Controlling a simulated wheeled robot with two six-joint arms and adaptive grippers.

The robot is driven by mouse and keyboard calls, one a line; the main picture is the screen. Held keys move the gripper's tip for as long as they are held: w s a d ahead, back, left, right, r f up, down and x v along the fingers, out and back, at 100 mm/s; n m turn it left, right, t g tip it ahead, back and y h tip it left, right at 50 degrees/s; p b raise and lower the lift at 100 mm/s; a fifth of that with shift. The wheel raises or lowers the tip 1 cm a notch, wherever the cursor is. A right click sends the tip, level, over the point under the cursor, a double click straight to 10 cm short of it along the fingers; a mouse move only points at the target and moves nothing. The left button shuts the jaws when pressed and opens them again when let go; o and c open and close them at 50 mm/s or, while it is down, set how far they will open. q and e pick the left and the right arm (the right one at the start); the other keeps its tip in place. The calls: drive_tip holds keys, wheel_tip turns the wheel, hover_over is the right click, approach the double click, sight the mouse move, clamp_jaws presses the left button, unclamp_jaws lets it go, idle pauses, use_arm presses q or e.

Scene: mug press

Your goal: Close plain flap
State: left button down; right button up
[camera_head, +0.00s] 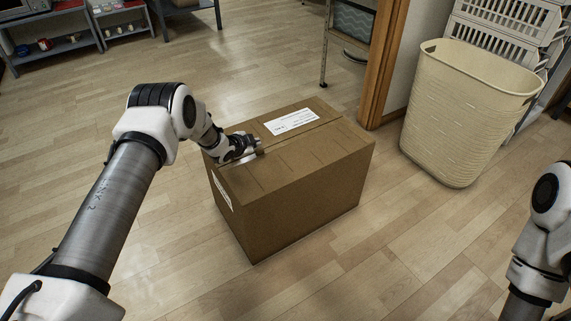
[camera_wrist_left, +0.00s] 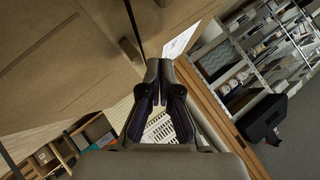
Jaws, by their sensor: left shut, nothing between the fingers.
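A brown cardboard box (camera_head: 300,205) stands on the floor in the middle of the head view. Its plain flap (camera_head: 312,153) lies about flat over the front part of the top. The flap behind it carries a white label (camera_head: 291,121) and also looks flat; a thin seam runs between them. My left gripper (camera_head: 258,152) is shut and empty, at the left end of the top near the seam. In the left wrist view its fingertips (camera_wrist_left: 160,65) are together, close to the cardboard (camera_wrist_left: 65,65); I cannot tell if they touch. My right gripper is out of view.
A tall cream basket (camera_head: 465,115) stands right of the box, with white crates (camera_head: 500,40) behind it. A wooden post (camera_head: 384,70) rises just behind the box's right end. Shelves (camera_head: 50,40) stand at the far left. The floor around the box is clear.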

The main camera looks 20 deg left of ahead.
use_arm(q)
drive_tip(key=s+a+r+p, duration=0.4)
drive_tip(key=s+r+p, duration=0.15)
drive_tip(key=r, duration=0.45)
drive_tip(key=s+d+f+n+g, duration=0.1)
drive_tip(key=s+d+f, duration=0.1)
drive_tip(key=s+f, duration=0.1)
drive_tip(key=s+d+f+n+g, duration=0.1)
drive_tip(key=s+d+f, duration=0.2)
drive_tip(key=shift+s+d+b, duration=0.2)
drive_tip(key=shift+s+b, duration=0.05)
drive_tip(key=shift+b, duration=0.15)
drive_tip(key=s+d+f+n+g, duration=0.1)
drive_tip(key=s+d+f+n, duration=0.15)
drive_tip(key=s, duration=0.35)
drive_tip(key=s+d+f+n+g, duration=0.1)
drive_tip(key=s+d+f+g, duration=0.1)
drive_tip(key=s+d+f, duration=0.25)
drive_tip(key=s+d+n+g+y, duration=0.1)
drive_tip(key=s+d+n+g, duration=0.15)
drive_tip(key=s, duration=1.35)
drive_tip(key=s+d+n+g, duration=0.1)
drive_tip(key=s+n+g, duration=0.25)
drive_tip(key=s, duration=1.15)
wheel_tip(320, 180, up, 24)
drive_tip(key=w+p, duration=0.1)
drive_tip(key=p, duration=2.4)
